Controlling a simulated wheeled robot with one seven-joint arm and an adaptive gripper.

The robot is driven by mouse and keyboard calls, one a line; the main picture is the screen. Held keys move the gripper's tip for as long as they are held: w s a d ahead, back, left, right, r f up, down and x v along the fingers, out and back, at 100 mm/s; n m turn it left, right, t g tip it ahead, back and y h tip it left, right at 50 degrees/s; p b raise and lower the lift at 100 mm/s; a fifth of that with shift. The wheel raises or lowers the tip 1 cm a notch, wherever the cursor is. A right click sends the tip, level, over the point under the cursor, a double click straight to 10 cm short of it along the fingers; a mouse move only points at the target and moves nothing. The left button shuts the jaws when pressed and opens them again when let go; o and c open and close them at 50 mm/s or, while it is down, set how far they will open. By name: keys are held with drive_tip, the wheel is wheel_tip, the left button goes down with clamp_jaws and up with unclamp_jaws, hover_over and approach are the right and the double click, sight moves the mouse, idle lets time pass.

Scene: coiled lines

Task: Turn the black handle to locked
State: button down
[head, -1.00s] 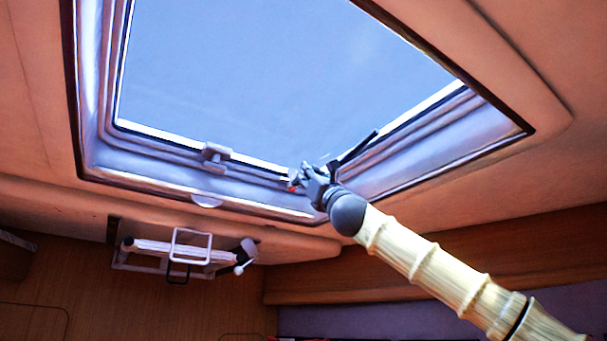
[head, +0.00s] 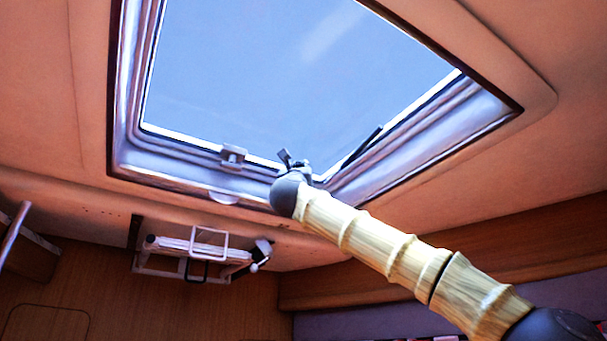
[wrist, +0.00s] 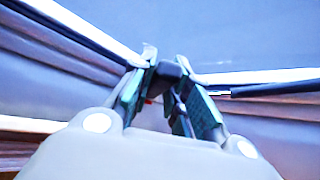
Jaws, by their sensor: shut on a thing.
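The black handle (wrist: 172,70) shows in the wrist view as a dark block between the fingertips of my gripper (wrist: 170,88). The fingers are shut on it and hide much of it. In the head view my gripper (head: 293,162) is up at the lower edge of the roof hatch (head: 190,158), near its nearest corner. My dark wrist joint covers part of the frame there, and I cannot make out the handle or its locked mark in that view. A small red spot shows beside the left finger in the wrist view.
A thin black bar (head: 362,147) runs along the hatch's right side, close to my gripper. A grey latch (head: 233,157) sits on the lower frame to the left. A white folded rack (head: 200,253) hangs on the wall below. The air beneath the hatch is open.

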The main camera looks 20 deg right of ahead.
drive_tip(key=w+a+m+g+h+p, duration=0.3)
drive_tip(key=m+g+h, duration=0.4)
drive_tip(key=g+h, duration=0.5)
drive_tip(key=shift+w+a, duration=0.55)
drive_tip(key=shift+w, duration=0.15)
drive_tip(key=shift+f+m+g, duration=0.1)
drive_tip(key=shift+m+g, duration=0.2)
